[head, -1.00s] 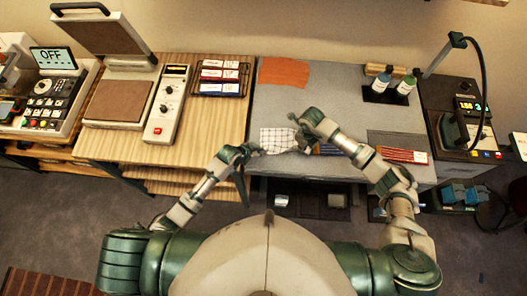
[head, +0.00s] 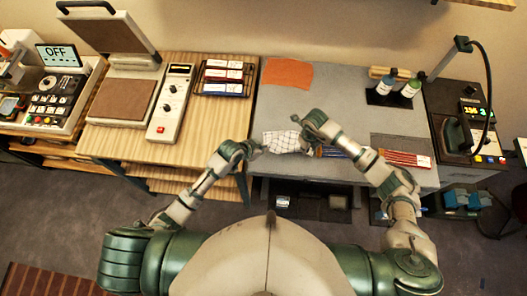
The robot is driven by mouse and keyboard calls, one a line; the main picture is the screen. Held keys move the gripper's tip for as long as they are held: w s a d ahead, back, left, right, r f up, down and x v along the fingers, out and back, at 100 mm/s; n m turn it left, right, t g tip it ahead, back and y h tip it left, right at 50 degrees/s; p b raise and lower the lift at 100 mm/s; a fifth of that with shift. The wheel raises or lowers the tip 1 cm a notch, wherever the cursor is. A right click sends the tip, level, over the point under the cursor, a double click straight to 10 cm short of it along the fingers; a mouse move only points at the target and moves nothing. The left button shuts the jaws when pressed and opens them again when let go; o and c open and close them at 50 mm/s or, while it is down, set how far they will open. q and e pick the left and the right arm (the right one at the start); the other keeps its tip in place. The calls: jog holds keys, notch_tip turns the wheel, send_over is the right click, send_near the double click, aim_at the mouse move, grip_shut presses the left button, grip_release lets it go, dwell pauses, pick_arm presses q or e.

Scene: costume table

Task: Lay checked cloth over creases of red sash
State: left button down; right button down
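The white checked cloth (head: 284,141) is near the front edge of the grey table, with its right part looking bunched. My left gripper (head: 261,148) is at the cloth's left end, and my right gripper (head: 298,122) is at its upper right. Both seem to touch or nearly touch it; their fingers are too small to tell whether they are shut on it. A red striped folded sash (head: 402,158) with a white tag lies at the right front of the table, apart from the cloth. My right forearm lies between them.
An orange cloth (head: 287,74) lies at the back of the grey table (head: 340,98). A blue folded item (head: 331,152) is partly hidden under my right arm. Bottles (head: 396,89) and a steamer unit (head: 460,120) stand at the right. The table's middle is clear.

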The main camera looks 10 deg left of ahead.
pick_arm(q)
jog(key=shift+s+r, duration=0.1)
jog(key=shift+r, duration=0.6)
